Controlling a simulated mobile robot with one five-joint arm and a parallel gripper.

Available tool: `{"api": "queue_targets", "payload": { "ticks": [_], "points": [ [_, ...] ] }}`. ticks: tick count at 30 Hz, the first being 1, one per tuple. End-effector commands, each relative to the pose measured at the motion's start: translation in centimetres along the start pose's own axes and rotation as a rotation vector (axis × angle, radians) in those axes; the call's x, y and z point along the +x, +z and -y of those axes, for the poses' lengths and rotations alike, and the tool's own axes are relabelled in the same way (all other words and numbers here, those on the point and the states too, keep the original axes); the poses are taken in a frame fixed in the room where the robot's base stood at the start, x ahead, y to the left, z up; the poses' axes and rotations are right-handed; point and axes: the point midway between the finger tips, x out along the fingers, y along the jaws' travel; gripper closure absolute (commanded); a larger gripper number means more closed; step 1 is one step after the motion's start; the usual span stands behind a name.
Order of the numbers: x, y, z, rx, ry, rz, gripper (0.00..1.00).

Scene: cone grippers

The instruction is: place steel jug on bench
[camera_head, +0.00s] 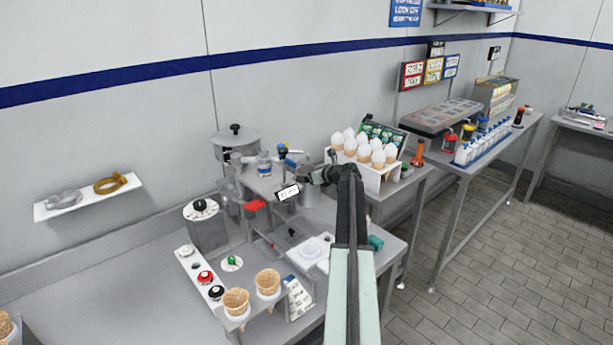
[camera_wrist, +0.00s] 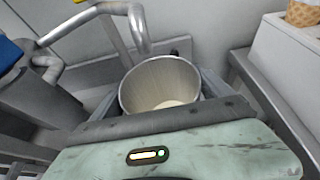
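The steel jug (camera_wrist: 160,80) is an open-topped metal cup in the middle of the wrist view, with a pale round patch at its bottom. Grey fingers lie against both its sides, so my gripper appears shut on it. In the head view, my gripper (camera_head: 322,176) is at the end of my outstretched arm, and the jug (camera_head: 309,194) shows as a small grey shape just below it. The jug's base is hidden, so I cannot tell whether it touches anything. The steel bench (camera_head: 110,295) runs along the wall, with bare surface at the front left.
A steel machine (camera_head: 236,150) with bent pipes stands left of the jug. A white rack of filled cones (camera_head: 368,176) is close on the right. A cone holder (camera_head: 225,312) and a white scale-like plate (camera_head: 311,250) stand nearer. Floor is clear at right.

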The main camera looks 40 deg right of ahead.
Motion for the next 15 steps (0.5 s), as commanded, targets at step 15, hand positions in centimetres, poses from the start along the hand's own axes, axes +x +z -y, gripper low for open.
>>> {"api": "queue_targets", "payload": {
  "ticks": [15],
  "points": [
    [-4.3,0.7,-0.3,0.001,-0.001,0.0,0.0]
  ]
}}
